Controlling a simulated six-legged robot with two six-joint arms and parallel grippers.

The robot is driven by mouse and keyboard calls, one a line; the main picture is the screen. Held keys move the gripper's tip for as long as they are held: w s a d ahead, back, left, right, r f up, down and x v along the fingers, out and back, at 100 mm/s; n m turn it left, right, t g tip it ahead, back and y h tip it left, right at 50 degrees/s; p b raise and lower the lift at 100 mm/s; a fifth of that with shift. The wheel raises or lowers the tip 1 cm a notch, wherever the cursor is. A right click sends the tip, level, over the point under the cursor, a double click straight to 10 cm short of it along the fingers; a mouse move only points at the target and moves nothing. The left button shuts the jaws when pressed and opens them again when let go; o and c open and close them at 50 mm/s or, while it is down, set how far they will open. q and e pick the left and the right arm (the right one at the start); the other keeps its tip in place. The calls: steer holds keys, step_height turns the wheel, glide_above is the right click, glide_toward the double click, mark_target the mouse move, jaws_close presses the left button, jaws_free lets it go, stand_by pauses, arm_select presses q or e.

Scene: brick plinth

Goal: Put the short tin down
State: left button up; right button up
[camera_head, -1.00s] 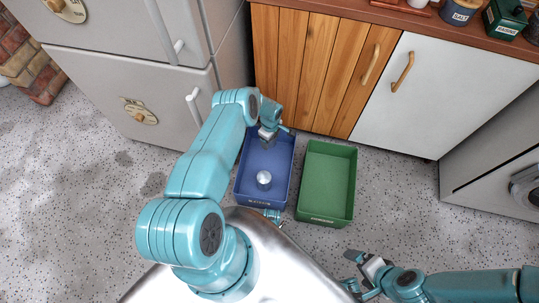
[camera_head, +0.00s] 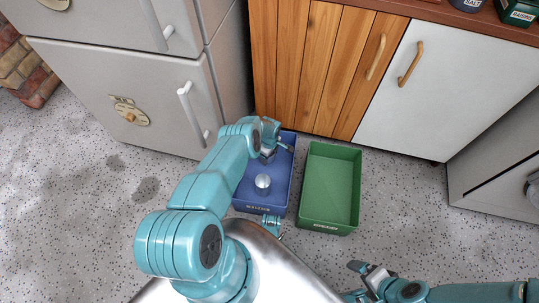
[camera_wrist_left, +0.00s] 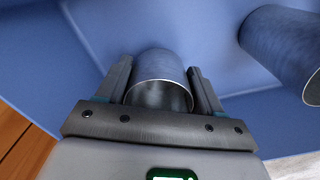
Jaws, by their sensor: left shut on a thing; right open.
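My left gripper (camera_wrist_left: 163,92) is shut on a short grey metal tin (camera_wrist_left: 160,80), which sits between its two fingers in the left wrist view. In the head view the left gripper (camera_head: 272,150) is over the far end of the blue box (camera_head: 244,197), and the held tin is hard to make out. Whether the held tin touches the box floor I cannot tell. My right gripper (camera_head: 362,275) is open and empty, low over the floor.
An empty green box (camera_head: 330,185) stands right of the blue one on the speckled floor. A wooden cabinet door (camera_head: 315,65) and a white one (camera_head: 420,100) are behind them. A grey fridge (camera_head: 130,100) is at the left. The floor right of the green box is clear.

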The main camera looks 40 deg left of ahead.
arm_select(q)
steer(key=shift+f+b, duration=0.65)
steer(key=o, duration=1)
steer(key=shift+r, duration=0.1)
step_height(320, 180, up, 12)
steer(key=p, duration=0.9)
steer(key=s+d+r+m+h, duration=0.25)
steer(key=d+r+m, duration=0.25)
steer(key=d, duration=0.5)
steer(key=s+d+r+m+h, duration=0.1)
steer(key=s+d+r+m, duration=0.3)
steer(key=d, duration=0.6)
steer(key=s+d+r+m, duration=0.2)
steer(key=s+r, duration=0.1)
steer(key=s, duration=0.1)
steer(key=s+d+r+m, duration=0.3)
steer(key=s+r, duration=0.1)
steer(key=s, duration=0.1)
steer(key=s+d+r+m, duration=0.3)
steer(key=s+r, duration=0.1)
steer(key=shift+s+d+r+h, duration=0.15)
steer(key=shift+s+d+h, duration=0.05)
steer(key=shift+s+h, duration=0.1)
